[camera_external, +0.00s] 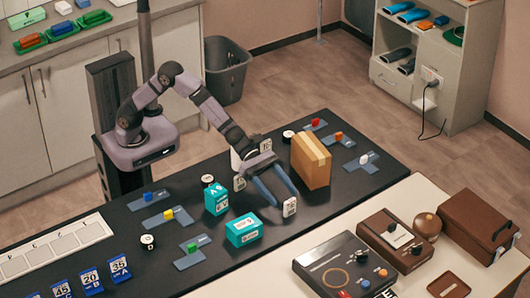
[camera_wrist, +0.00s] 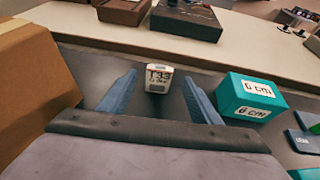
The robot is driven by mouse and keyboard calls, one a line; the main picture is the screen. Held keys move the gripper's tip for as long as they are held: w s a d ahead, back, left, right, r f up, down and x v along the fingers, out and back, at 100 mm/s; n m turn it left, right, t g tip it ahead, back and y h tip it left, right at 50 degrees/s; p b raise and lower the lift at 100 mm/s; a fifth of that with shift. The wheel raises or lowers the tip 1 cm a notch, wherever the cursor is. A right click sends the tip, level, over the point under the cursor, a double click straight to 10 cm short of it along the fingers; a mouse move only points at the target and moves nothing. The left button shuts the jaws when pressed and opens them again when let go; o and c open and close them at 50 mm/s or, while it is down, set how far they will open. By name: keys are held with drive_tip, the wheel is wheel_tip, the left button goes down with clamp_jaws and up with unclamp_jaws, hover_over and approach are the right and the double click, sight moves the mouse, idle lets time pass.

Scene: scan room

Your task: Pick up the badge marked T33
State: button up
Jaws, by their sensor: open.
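The badge marked T33 (camera_wrist: 158,76) is a small white upright block with dark print, in the middle of the wrist view. In the external view it is the white piece (camera_external: 290,206) at the tips of my gripper (camera_external: 283,201). My gripper (camera_wrist: 159,88) is open, with its two blue fingers reaching toward the badge. In the wrist view the badge appears between the fingertips, with a gap on each side. I cannot tell how far it sits inside the jaws. Nothing is held.
A tall cardboard box (camera_external: 311,161) stands close to the fingers; it fills the left of the wrist view (camera_wrist: 35,75). A teal box marked 6 cm (camera_wrist: 250,97) stands right of the badge. Another teal box (camera_external: 216,196) and several white markers stand on the black table.

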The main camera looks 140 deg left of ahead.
sight(290, 214)
drive_tip(key=shift+p+x, duration=0.8)
drive_tip(key=shift+x, duration=1.75)
drive_tip(key=shift+a, duration=0.1)
drive_tip(key=c, duration=1.1)
